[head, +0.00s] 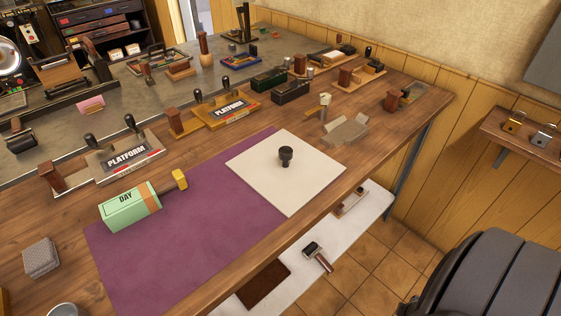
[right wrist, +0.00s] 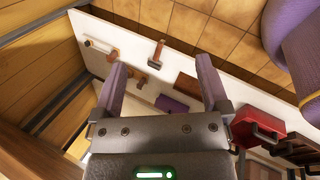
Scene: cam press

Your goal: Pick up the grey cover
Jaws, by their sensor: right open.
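A grey-beige folded piece with raised flaps (head: 345,132), which may be the grey cover, lies on the wooden bench right of centre in the head view. A grey textured block (head: 40,257) sits at the bench's left; I cannot tell for certain which of the two is the cover. My right gripper (right wrist: 160,82) is open and empty in the right wrist view, with its two purple-grey fingers spread apart over the white lower shelf. Neither grey thing shows in that view. My left gripper is in no view, and the head view shows neither gripper.
A white square sheet (head: 255,172) with a dark knob (head: 286,153) overlaps a purple mat (head: 170,245). A green DAY box (head: 130,207) lies on the mat. Platform stamps (head: 222,110) and black boxes (head: 290,92) stand behind. A dark chair (head: 500,275) is at lower right.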

